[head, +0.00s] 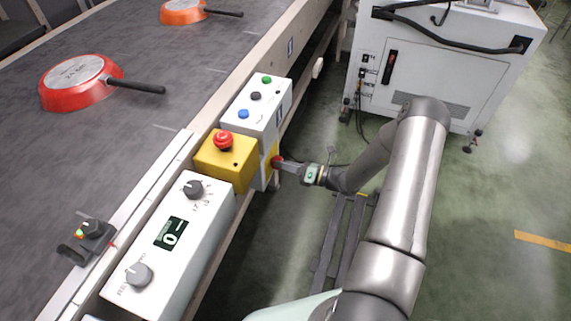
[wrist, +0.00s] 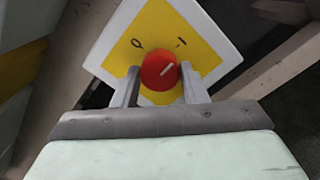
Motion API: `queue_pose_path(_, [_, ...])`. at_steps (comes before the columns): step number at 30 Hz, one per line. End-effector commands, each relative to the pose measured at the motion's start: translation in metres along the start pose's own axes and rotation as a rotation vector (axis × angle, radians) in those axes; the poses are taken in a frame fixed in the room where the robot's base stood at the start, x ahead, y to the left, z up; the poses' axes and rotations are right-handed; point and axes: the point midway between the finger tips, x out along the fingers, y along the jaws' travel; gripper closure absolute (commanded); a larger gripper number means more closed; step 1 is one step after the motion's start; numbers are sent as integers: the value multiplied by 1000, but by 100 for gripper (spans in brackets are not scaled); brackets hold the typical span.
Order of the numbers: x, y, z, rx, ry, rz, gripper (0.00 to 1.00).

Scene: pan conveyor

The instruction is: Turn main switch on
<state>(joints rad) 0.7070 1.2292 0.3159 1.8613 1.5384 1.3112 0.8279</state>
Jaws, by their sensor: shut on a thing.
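The main switch is a red round knob (wrist: 158,68) on a yellow and white plate (wrist: 133,34) marked 0 and I. A white line on the knob slants up and right, toward the I mark. My gripper (wrist: 160,84) is shut on the knob, with one finger on each side. In the head view the red knob (head: 276,161) shows on the side of a grey control box (head: 262,126), and my gripper (head: 282,164) reaches it from the right. The plate is mostly hidden there.
A yellow box with a red emergency button (head: 223,139) and a white panel with dials (head: 170,234) stand beside the grey box. The conveyor (head: 150,40) carries a red pan (head: 78,82) and an orange pan (head: 182,11). A white cabinet (head: 440,75) stands behind my arm.

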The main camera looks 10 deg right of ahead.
Motion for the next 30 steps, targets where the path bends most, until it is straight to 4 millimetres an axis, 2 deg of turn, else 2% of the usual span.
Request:
queue_pose_path(5, [-1, 0, -1, 1, 2, -1, 84])
queue_pose_path(6, [-1, 0, -2, 1, 2, -1, 53])
queue_pose_path(8, [-1, 0, -1, 1, 2, -1, 39])
queue_pose_path(16, [-1, 0, 0, -1, 1, -1, 39])
queue_pose_path(20, [-9, 0, 0, -1, -1, -3, 39])
queue_pose_path(23, [-25, 0, 1, -1, -1, -4, 39])
queue_pose_path(30, [-82, 0, 1, -1, -2, -5, 39])
